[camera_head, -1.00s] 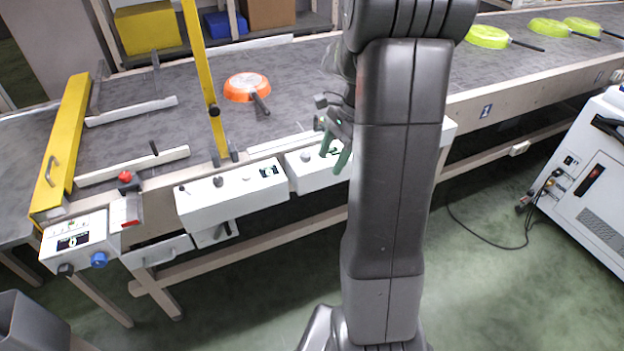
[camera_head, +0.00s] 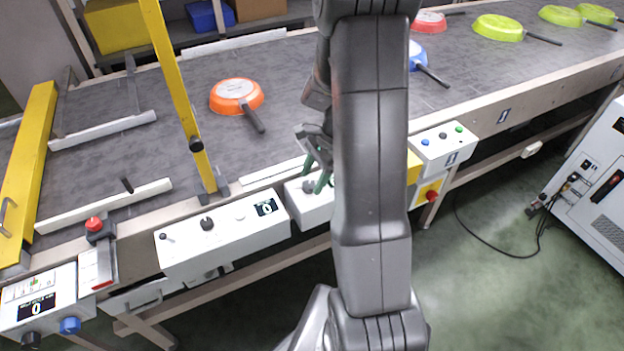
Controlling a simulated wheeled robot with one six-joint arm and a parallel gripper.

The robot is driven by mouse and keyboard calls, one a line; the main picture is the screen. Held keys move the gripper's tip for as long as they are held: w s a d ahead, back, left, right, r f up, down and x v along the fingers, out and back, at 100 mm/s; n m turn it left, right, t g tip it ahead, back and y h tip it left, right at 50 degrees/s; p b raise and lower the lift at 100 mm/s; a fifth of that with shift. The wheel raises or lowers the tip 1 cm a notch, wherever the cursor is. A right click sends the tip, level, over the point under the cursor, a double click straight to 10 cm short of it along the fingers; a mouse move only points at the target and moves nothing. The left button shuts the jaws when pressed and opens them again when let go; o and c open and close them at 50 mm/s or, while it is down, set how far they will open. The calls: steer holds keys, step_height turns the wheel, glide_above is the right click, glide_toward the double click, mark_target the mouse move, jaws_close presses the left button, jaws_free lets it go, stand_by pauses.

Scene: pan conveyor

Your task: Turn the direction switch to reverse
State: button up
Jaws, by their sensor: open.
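My gripper (camera_head: 315,178) has green fingers and is open. It hangs over a white control box (camera_head: 311,211) on the conveyor's front rail, its fingertips close to a dark knob (camera_head: 308,186) on the box top. I cannot tell whether they touch it. My arm hides the right part of this box. A longer white box (camera_head: 222,238) to the left has a small lever, a black knob (camera_head: 207,224) and a small display. No label reading reverse is legible, so I cannot tell which knob is the direction switch.
An orange pan (camera_head: 236,97), a blue pan (camera_head: 416,56) and several green pans (camera_head: 498,28) lie on the grey conveyor (camera_head: 290,75). A yellow post (camera_head: 172,80) stands left of my gripper. A button box (camera_head: 443,146) is right of my arm. A white cabinet (camera_head: 590,180) stands far right.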

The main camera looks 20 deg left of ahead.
steer(key=shift+s+a+f, duration=0.15)
steer(key=shift+s+f, duration=0.05)
steer(key=shift+f, duration=0.4)
steer(key=c, duration=1)
